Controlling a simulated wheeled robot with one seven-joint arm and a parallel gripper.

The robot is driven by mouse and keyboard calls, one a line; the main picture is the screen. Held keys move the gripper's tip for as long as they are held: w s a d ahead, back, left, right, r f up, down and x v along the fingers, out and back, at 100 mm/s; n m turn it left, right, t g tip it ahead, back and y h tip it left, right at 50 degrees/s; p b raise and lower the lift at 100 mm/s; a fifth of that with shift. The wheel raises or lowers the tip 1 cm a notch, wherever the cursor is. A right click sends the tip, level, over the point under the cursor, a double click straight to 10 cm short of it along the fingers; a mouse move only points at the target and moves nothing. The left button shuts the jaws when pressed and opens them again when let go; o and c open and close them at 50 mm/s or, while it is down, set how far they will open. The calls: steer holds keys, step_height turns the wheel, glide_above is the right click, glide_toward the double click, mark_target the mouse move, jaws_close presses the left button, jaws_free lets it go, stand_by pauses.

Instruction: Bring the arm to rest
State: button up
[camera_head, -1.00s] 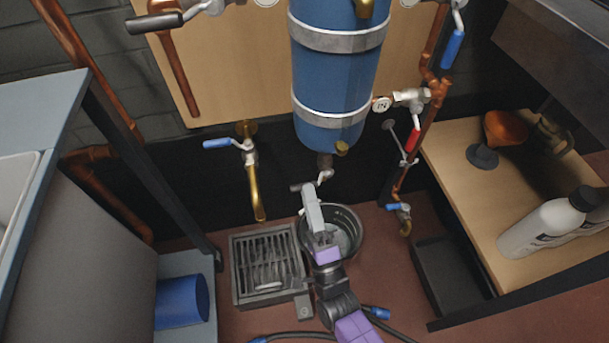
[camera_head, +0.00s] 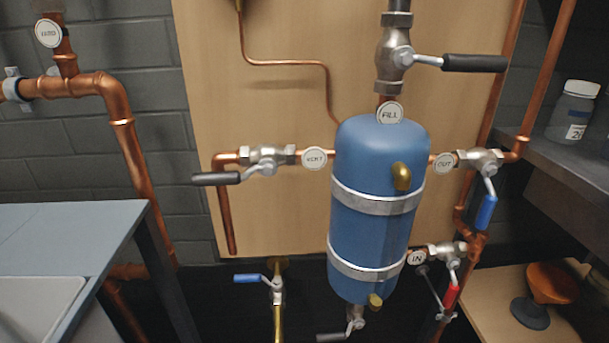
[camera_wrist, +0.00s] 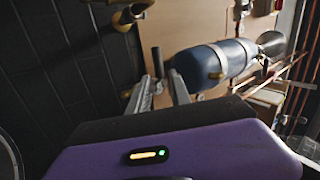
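My gripper (camera_wrist: 158,88) shows only in the wrist view. Its two grey fingers stand apart, with no object clearly held between them. A dark upright bar shows beyond the fingertips; I cannot tell its distance. The blue tank (camera_wrist: 222,58) lies beyond and to the right of the fingers in that tilted view. In the head view the tank (camera_head: 375,215) is upright on the wooden board, held by two metal bands. My arm and gripper are outside the head view.
Around the tank are the FILL valve (camera_head: 394,57), VENT valve (camera_head: 267,158), OUT valve (camera_head: 481,161) and IN valve (camera_head: 447,254). A blue-grey bench (camera_head: 75,245) stands at left. A wooden shelf (camera_head: 490,300) holds an orange funnel (camera_head: 552,282) at right.

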steer(key=s+d+n+g+h, duration=0.15)
steer(key=s+d+n, duration=0.25)
steer(key=s, duration=0.4)
steer(key=s+d+n+g+h, duration=0.1)
steer(key=s+d+n+g, duration=0.25)
steer(key=s, duration=0.55)
steer(key=s+d+r+n+g+h, duration=0.1)
steer(key=s+d+r+n+g, duration=0.35)
steer(key=s+r+n, duration=0.55)
step_height(320, 180, up, 32)
steer(key=s+m+p, duration=0.1)
steer(key=m+p, duration=0.1)
steer(key=p, duration=3.2)
steer(key=shift+s+m, duration=0.15)
steer(key=shift+m, duration=0.2)
steer(key=shift+f, duration=0.15)
